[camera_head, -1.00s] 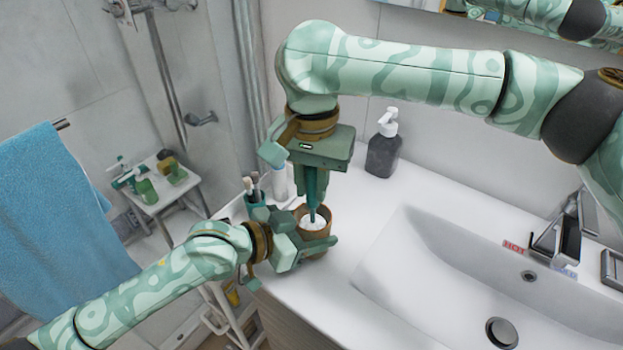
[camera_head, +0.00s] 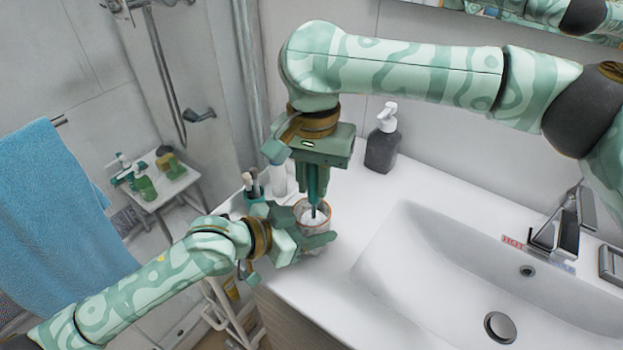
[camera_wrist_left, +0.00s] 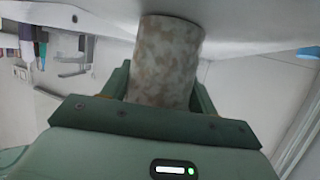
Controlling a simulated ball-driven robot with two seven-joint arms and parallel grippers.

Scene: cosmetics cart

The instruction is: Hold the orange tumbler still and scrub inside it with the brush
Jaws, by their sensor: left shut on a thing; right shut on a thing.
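The tumbler (camera_head: 325,222) stands on the white counter left of the basin. It has an orange rim, and its wall looks pale and mottled; it also shows in the left wrist view (camera_wrist_left: 165,60), patchy white and tan. My left gripper (camera_head: 308,240) is shut around its side. White foam-like stuff shows inside it. My right gripper (camera_head: 316,170) is above the tumbler, pointing down and shut on the brush (camera_head: 316,195), a dark teal stick. The brush reaches down into the tumbler's mouth; its lower end is hidden there.
A cup with brushes (camera_head: 254,190) and a pale bottle (camera_head: 278,178) stand close behind the tumbler. A dark soap dispenser (camera_head: 382,145) stands farther back. The basin (camera_head: 450,270) and tap (camera_head: 557,240) lie to the right. A blue towel (camera_head: 60,220) hangs at left.

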